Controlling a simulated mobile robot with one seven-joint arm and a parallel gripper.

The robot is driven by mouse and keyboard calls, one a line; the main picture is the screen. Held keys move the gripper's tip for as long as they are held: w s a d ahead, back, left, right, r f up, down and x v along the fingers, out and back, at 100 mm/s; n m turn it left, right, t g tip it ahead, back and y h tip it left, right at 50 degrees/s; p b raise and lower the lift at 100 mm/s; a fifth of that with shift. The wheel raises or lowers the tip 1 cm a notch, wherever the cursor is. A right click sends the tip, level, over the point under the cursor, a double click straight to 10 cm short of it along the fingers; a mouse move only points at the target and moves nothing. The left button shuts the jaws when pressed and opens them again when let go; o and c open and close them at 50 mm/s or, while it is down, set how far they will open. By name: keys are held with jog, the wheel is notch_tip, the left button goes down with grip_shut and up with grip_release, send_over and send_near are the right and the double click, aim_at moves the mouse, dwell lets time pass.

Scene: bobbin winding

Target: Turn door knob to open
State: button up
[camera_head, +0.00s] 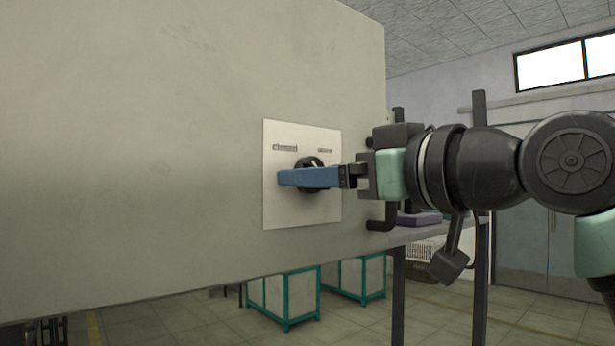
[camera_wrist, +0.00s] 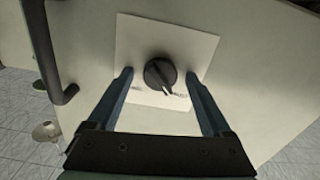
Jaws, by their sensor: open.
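The black round door knob (camera_wrist: 160,74) sits on a pale square plate (camera_wrist: 190,45) on the door (camera_head: 180,130). My gripper (camera_wrist: 163,78) is open, with its blue fingers on either side of the knob. In the wrist view there is a gap between each finger and the knob. In the head view the knob (camera_head: 310,162) is partly hidden behind a blue finger, and the plate (camera_head: 285,215) shows two small label marks above the knob. The door looks shut or nearly so, but its far edges are out of view.
A dark bar handle (camera_wrist: 55,60) stands out near the panel's edge. A dark-legged table (camera_head: 425,232) with a purple item (camera_head: 418,218) is behind my arm. Teal-framed cabinets (camera_head: 285,297) stand on the tiled floor beyond the panel.

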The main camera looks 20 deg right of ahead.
jog(key=shift+s, duration=0.1)
grip_shut()
dwell(0.4)
jog(key=shift+m+p, duration=3.75)
jog(key=shift+m, duration=5.15)
